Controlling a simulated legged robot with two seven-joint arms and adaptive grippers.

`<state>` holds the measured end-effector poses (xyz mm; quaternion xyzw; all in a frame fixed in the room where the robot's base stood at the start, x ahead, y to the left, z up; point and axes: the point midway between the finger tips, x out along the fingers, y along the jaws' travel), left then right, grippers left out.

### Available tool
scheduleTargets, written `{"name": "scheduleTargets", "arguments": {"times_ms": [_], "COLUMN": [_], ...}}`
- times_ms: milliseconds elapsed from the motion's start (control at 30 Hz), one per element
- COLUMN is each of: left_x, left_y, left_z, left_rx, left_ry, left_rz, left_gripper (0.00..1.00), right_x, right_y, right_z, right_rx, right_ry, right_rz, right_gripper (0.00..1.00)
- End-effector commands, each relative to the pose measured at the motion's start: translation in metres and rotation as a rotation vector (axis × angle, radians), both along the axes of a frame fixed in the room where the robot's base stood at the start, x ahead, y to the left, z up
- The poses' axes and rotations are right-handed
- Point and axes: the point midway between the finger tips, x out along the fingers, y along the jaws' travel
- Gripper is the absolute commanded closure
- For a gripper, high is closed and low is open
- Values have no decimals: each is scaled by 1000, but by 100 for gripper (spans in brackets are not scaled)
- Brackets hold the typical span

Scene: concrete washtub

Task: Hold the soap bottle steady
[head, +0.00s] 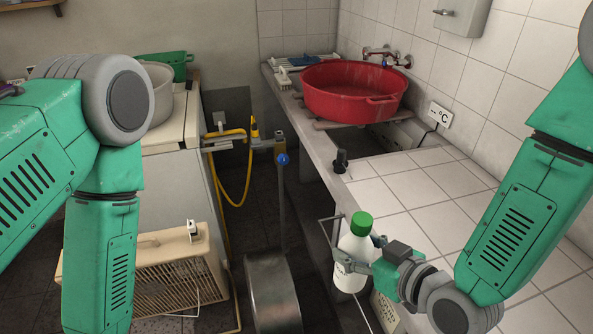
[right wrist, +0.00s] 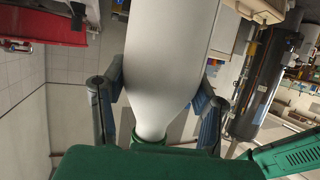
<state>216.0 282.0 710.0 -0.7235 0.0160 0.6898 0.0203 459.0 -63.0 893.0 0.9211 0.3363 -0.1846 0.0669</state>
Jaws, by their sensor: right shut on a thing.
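The soap bottle (head: 351,249) is white with a green cap and a dark label mark low on its side. It stands nearly upright at the left edge of the tiled counter in the head view. My right gripper (head: 362,255) is shut on it, and in the right wrist view the white bottle (right wrist: 170,60) sits between the two fingers (right wrist: 160,108). Whether its base rests on anything cannot be told. My left arm comes in at the left of the head view; its gripper is outside the picture.
The tiled counter (head: 425,215) is mostly clear to the right of the bottle. A red tub (head: 350,92) stands on the washtub behind. A small black object (head: 341,161) stands on the counter edge. A beige heater (head: 160,265) and a yellow hose (head: 246,170) are at left.

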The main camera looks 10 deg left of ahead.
Motion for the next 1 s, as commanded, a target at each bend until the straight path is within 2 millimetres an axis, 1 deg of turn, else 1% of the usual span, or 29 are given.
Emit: {"name": "scheduleTargets", "arguments": {"times_ms": [67, 167, 267, 367, 400, 467, 500, 567, 600, 667, 700, 800, 900, 1000], "left_x": [2, 2, 2, 1, 1, 1, 1, 1, 1, 1, 1, 1, 1, 1], "left_y": [0, 0, 0, 0, 0, 0, 0, 0, 0, 0, 0, 0, 0, 0], "left_z": [0, 1, 4, 8, 10, 13, 15, 17, 19, 21, 23, 26, 28, 29], "left_rx": [0, 0, 0, -1, -1, -1, -1, 0, -1, -1, -1, -1, 0, 0], "left_ry": [-3, -3, -2, -2, -2, -2, -2, -2, -2, -2, -2, -2, -1, -2], "left_rz": [0, 0, 0, 0, 0, 0, 0, 0, 0, 0, 0, 0, 0, 0], "left_gripper": [46, 46, 46, 46, 46, 46, 46, 46, 46, 46, 46, 46, 46, 46], "right_x": [1, 10, 30, 58, 70, 86, 96, 110, 117, 127, 132, 141, 146, 148], "right_y": [-1, -10, -31, -66, -83, -110, -128, -156, -175, -202, -218, -255, -282, -298], "right_z": [1, 5, 14, 28, 34, 45, 51, 61, 67, 75, 80, 90, 97, 101], "right_rx": [1, 2, 2, 5, 6, 6, 6, 7, 6, 7, 7, 7, 5, 4], "right_ry": [-2, -4, -6, -6, -6, -6, -5, -4, -4, -2, -2, 0, 1, 2], "right_rz": [-3, -27, -83, -171, -212, -276, -318, -383, -423, -484, -520, -599, -658, -693], "right_gripper": [100, 100, 100, 100, 100, 100, 100, 100, 100, 100, 100, 100, 100, 100]}}
